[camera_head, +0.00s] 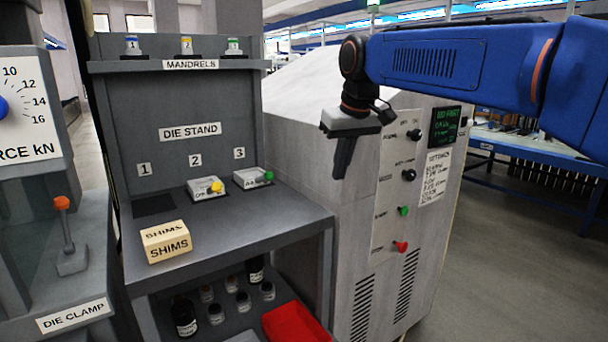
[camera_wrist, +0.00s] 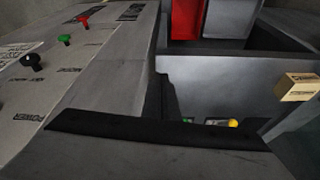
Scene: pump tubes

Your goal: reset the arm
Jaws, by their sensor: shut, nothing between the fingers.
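My gripper (camera_head: 341,172) hangs from the blue arm in the head view, pointing down in front of the grey machine cabinet (camera_head: 300,190). Its fingers are shut with nothing between them. It is apart from the die stand (camera_head: 225,235), to the right of it. In the wrist view my dark gripper (camera_wrist: 160,130) spans the lower middle, and the cabinet's panel with black, green and red knobs shows at left. The fingertips are hard to make out there.
The die stand holds a SHIMS box (camera_head: 166,242) and two small blocks at slots 2 (camera_head: 207,188) and 3 (camera_head: 253,178); slot 1 (camera_head: 153,205) is bare. Bottles and a red bin (camera_head: 295,322) sit below. A lever (camera_head: 68,235) stands at left. Open floor (camera_head: 500,285) lies right.

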